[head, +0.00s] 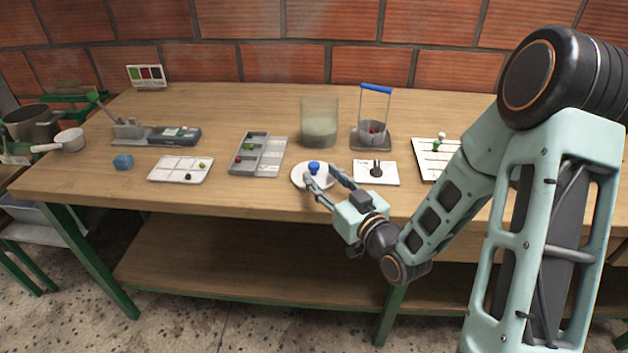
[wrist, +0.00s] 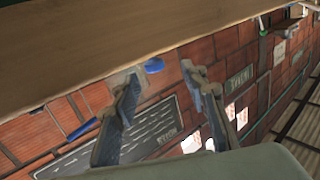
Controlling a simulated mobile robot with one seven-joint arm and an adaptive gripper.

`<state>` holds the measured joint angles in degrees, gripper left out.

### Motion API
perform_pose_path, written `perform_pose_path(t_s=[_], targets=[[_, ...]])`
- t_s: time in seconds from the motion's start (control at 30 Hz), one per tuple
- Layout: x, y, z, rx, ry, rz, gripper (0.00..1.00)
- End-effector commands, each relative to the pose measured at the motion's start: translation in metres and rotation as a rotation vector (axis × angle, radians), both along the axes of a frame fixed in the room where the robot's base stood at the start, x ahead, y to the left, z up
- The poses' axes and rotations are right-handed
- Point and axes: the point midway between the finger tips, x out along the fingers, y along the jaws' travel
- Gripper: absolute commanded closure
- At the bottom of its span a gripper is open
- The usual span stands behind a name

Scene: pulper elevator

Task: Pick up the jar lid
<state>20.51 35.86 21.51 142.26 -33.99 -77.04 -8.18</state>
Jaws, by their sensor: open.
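The likely jar lid is a flat white disc (head: 299,178) with a blue knob (head: 314,168), near the front edge of the wooden table. My gripper (head: 319,176) is open, with its two fingertips at the lid, one at each side of the knob. I cannot tell whether they touch it. A clear glass jar (head: 319,118) without a lid, with greyish contents, stands behind the disc. In the wrist view my two fingers (wrist: 160,76) are apart with nothing clearly between them. A blue patch (wrist: 154,65) shows just beyond the tips; I cannot tell what it is.
A wire-framed holder with a blue bar (head: 376,88) stands right of the jar. A white card with a dark item (head: 390,178) lies right of the lid. A grey divided tray (head: 270,158) is left. The brick wall (head: 260,63) is behind the table.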

Motion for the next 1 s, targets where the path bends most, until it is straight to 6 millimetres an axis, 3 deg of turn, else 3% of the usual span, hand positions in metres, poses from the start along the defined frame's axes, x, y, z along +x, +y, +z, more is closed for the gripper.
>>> perform_pose_path(t_s=[0.17, 0.5, 0.77, 1.0], targets=[[0.011, 0.005, 0.0, 0.0, 0.0, -0.002, 0.6], [0.051, 0.024, -0.003, 0.0, 0.0, -0.001, 0.6], [0.054, 0.025, -0.003, 0.0, 0.002, -0.002, 0.6], [0.054, 0.025, -0.003, -0.001, 0.001, -0.002, 0.83]])
